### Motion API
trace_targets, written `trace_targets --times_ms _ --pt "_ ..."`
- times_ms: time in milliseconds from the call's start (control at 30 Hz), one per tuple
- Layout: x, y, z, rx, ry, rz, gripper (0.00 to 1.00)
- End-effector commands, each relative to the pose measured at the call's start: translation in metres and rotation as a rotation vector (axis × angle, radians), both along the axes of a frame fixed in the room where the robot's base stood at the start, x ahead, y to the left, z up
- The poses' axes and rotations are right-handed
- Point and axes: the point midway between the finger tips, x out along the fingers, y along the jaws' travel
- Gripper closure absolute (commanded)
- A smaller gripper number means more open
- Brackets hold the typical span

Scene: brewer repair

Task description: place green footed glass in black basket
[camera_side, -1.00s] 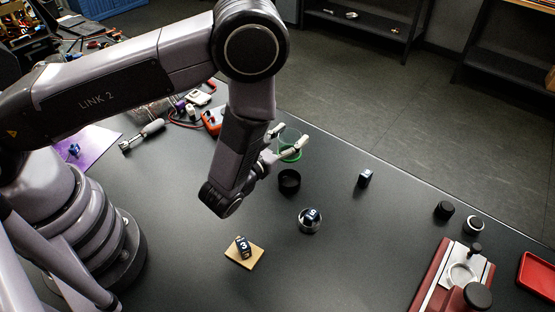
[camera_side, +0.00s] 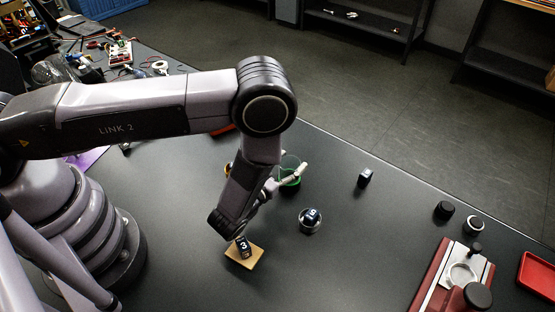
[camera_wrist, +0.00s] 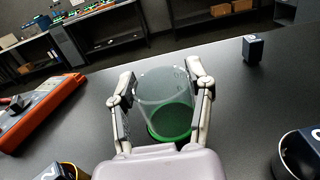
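The clear glass with a green base (camera_side: 290,172) is between the fingers of my gripper (camera_side: 281,175). In the wrist view my gripper (camera_wrist: 163,88) has a finger on each side of the glass (camera_wrist: 163,95), both appearing to press against it, and the glass stands about upright. The black basket is almost wholly hidden now. A thin dark rim (camera_wrist: 152,136) shows at the lower edge of the green base in the wrist view. The base is at the basket's place, but I cannot tell whether it rests inside or is just above it.
A silver cup holding a dark blue cube (camera_side: 310,217) stands close to the right. A numbered cube (camera_side: 243,246) sits on a wooden board (camera_side: 253,258) in front. Another dark cube (camera_side: 364,178) stands further right. An orange device (camera_wrist: 40,110) lies left in the wrist view.

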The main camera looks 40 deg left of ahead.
Motion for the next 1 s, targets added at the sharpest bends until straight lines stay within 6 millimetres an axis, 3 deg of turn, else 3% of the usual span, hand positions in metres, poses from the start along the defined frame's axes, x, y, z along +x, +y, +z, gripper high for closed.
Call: trace_targets --times_ms 33,167,567,1000 --pt "0.000 0.000 0.000 0.000 -0.001 0.000 0.40" --pt "0.000 0.000 0.001 0.000 -0.001 0.000 0.23" --pt "-0.002 0.000 0.004 0.001 0.001 -0.001 0.23" --pt "-0.092 -0.001 0.003 0.004 0.001 -0.008 0.23"
